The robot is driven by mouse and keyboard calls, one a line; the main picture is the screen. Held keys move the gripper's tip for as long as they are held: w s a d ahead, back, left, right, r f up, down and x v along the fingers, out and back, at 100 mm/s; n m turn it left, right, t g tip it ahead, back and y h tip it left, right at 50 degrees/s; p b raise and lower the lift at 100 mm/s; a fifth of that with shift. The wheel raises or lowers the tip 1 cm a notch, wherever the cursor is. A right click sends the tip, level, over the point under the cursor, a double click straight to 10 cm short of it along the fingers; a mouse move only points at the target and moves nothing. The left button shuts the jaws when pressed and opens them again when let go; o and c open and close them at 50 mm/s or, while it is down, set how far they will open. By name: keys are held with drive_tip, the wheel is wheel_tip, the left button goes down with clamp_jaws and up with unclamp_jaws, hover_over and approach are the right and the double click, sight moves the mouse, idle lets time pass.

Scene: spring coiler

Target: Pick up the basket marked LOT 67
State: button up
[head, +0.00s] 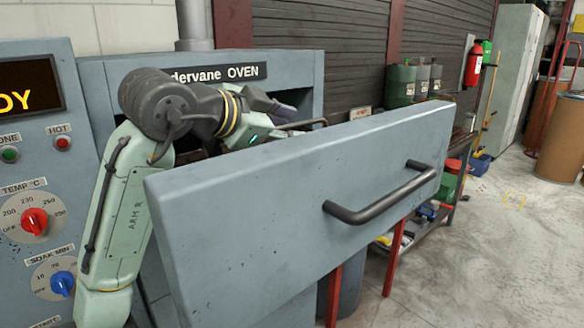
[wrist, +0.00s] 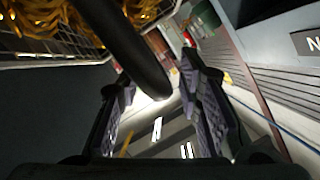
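A wire basket (wrist: 70,45) holding golden coiled springs (wrist: 50,20) shows at the upper left of the wrist view. No LOT marking is readable on it. A thick dark bar (wrist: 128,50), which looks like a basket handle, reaches down between the two fingers of my gripper (wrist: 155,75). The fingers are apart, and I cannot tell whether either touches the bar. In the head view my gripper (head: 283,108) is behind the raised edge of the drawer front, beside a dark bar (head: 303,123). The drawer front hides the basket's body there.
The grey drawer front (head: 290,210) with a black handle (head: 380,195) stands pulled out from the oven (head: 290,68). A control panel (head: 35,180) is at the left. Gas cylinders (head: 400,85) and a low shelf stand behind. The floor at right (head: 490,250) is mostly clear.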

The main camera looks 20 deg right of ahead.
drive_tip(key=shift+x, duration=0.85)
clamp_jaws()
drive_tip(key=shift+r, duration=0.15)
idle(0.4)
